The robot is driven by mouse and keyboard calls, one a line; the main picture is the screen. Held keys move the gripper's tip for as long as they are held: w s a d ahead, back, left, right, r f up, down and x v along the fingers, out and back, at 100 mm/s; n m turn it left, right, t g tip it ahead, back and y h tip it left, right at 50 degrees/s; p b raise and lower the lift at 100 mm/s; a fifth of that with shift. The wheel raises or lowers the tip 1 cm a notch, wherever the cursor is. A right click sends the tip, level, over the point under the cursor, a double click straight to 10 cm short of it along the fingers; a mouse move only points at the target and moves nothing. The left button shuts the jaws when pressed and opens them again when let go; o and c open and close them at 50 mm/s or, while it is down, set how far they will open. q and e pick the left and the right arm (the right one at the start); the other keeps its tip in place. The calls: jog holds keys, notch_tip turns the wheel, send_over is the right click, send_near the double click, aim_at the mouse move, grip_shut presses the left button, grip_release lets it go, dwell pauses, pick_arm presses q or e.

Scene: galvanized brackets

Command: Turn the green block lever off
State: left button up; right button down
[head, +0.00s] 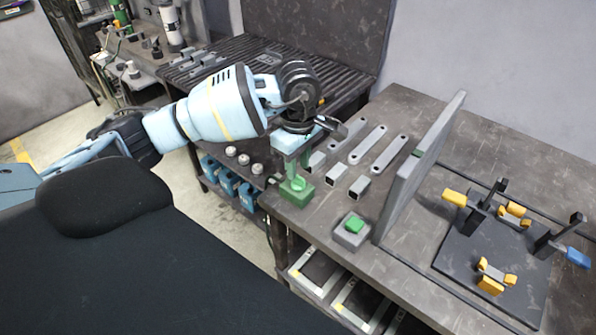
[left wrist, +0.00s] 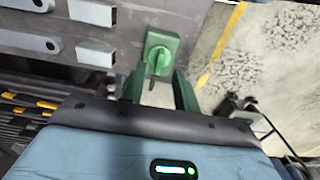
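The green block lever (head: 295,191) is a green block with a lighter green turning handle, at the table's near left corner. It also shows at the top middle of the left wrist view (left wrist: 163,43), its handle pointing roughly toward my gripper. My left gripper (head: 292,166) is right above it in the head view, pointing down. In the left wrist view its two green fingers (left wrist: 160,74) are spread apart with a gap between them, in line with the handle. I cannot tell whether they touch it. My right gripper is not in view.
Several grey square tubes (head: 336,174) and flat links (head: 368,144) lie just right of the lever. A grey box with a green button (head: 352,230) stands nearer the front edge. A tall grey panel (head: 420,165) and a black fixture plate (head: 490,255) are farther right.

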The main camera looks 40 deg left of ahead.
aim_at(298, 182)
pick_arm(q)
jog(key=shift+f, duration=1.45)
grip_shut()
